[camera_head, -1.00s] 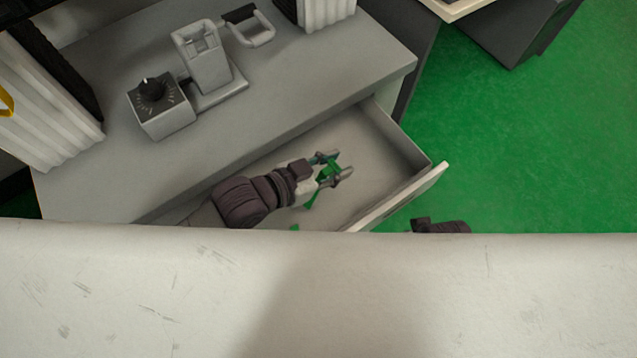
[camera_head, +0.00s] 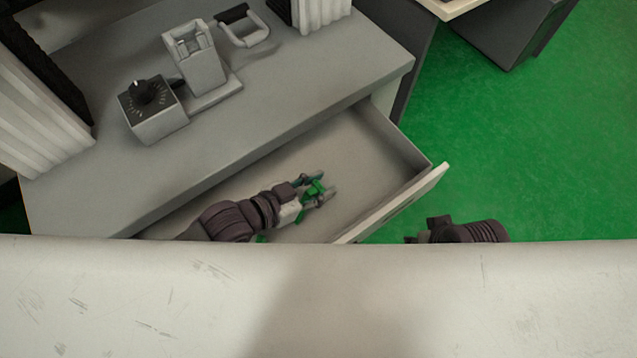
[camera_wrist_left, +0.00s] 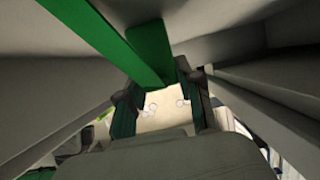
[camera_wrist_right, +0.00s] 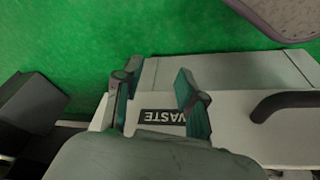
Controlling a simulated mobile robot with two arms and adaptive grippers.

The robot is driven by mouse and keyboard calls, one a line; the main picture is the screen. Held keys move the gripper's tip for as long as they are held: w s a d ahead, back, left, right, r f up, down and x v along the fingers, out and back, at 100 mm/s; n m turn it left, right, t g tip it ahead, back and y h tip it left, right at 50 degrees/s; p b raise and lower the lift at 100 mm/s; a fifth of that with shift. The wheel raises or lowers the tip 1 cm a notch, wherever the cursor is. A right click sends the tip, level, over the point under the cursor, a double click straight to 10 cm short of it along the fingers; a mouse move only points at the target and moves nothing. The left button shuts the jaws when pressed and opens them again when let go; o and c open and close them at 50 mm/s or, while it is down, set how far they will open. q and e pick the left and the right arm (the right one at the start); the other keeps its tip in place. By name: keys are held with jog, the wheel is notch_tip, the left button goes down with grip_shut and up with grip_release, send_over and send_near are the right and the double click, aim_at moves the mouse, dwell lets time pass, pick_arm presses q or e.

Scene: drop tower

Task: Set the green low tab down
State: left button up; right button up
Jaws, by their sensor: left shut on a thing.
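The green low tab (camera_head: 315,187) is between the fingers of my left gripper (camera_head: 320,188), which is shut on it inside the open drawer (camera_head: 352,165). In the left wrist view the green tab (camera_wrist_left: 150,50) runs from the upper left down to the fingers (camera_wrist_left: 162,95). Whether the tab touches the drawer floor I cannot tell. My right gripper shows only in part at the near edge in the head view. In the right wrist view my right gripper (camera_wrist_right: 155,95) has its fingers apart and nothing between them, near a white drawer front marked WASTE (camera_wrist_right: 165,116).
The grey counter (camera_head: 290,95) above the drawer bears a box with a black knob (camera_head: 148,110) and a grey stand (camera_head: 195,60). The drawer's front panel (camera_head: 400,200) stands out over the green floor (camera_head: 500,150). A dark handle (camera_wrist_right: 285,103) is on the WASTE front.

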pick_arm(q)
jog(key=o, duration=0.9)
jog(key=shift+f, duration=0.1)
jog(key=p+v, duration=0.2)
jog(key=v, duration=0.9)
jog(key=shift+a+r+p, duration=0.1)
jog(key=shift+r+p, duration=0.15)
jog(key=shift+p, duration=0.05)
jog(key=shift+s+a+r, duration=0.15)
jog(key=shift+s+a, duration=0.1)
pick_arm(e)
jog(key=s+x, duration=0.1)
jog(key=x, duration=0.8)
jog(key=shift+s+f+g, duration=0.2)
jog(key=shift+f+g, duration=0.1)
pick_arm(q)
jog(key=shift+r, duration=0.1)
